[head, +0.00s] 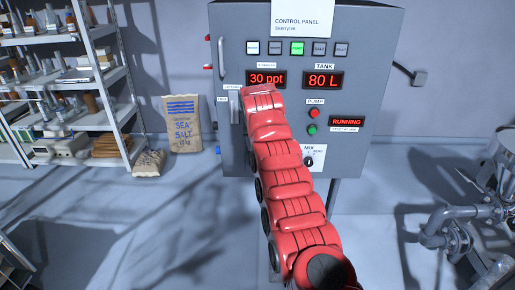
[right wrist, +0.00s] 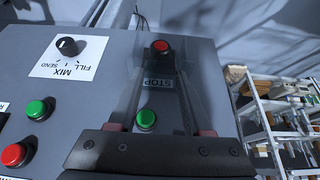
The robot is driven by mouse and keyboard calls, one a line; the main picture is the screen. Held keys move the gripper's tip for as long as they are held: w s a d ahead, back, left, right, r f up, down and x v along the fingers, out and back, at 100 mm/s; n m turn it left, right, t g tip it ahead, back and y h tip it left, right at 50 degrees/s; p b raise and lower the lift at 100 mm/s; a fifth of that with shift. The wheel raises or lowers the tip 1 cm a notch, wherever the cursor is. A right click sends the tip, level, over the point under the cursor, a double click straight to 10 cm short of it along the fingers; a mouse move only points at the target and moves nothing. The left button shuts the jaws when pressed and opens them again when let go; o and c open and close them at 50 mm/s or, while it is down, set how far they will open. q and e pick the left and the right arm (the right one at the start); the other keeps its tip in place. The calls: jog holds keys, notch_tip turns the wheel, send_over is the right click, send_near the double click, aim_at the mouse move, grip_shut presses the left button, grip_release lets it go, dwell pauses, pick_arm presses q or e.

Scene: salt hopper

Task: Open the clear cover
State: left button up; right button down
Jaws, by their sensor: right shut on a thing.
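The clear cover (right wrist: 168,66) is a see-through panel over a red button (right wrist: 161,46) and a green button (right wrist: 147,118) with a STOP label between them, in the right wrist view. My right gripper (right wrist: 158,102) is shut on the cover, its dark body filling the bottom of that view. How far the cover is swung is hard to tell. In the head view my red right arm reaches up to the left part of the control panel (head: 377,48) and hides the gripper. My left gripper is not in view.
The panel carries 30 ppt and 80 L displays, a lit green button (head: 297,48), pump buttons and a MIX knob (head: 308,161). A sea salt sack (head: 183,124) and shelves (head: 107,79) stand left. Pipes (head: 455,213) stand right.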

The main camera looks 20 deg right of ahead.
jog(key=shift+w+d+r, duration=0.1)
jog(key=shift+w+r, duration=0.05)
jog(key=shift+r, duration=0.05)
jog(key=c, duration=0.6)
grip_release()
jog(key=shift+o, duration=1.4)
jog(key=shift+w+f, duration=0.1)
jog(key=shift+f, duration=0.1)
jog(key=b+v, duration=0.1)
jog(key=v, duration=1.6)
jog(key=shift+r, duration=0.15)
jog(key=shift+s, duration=0.25)
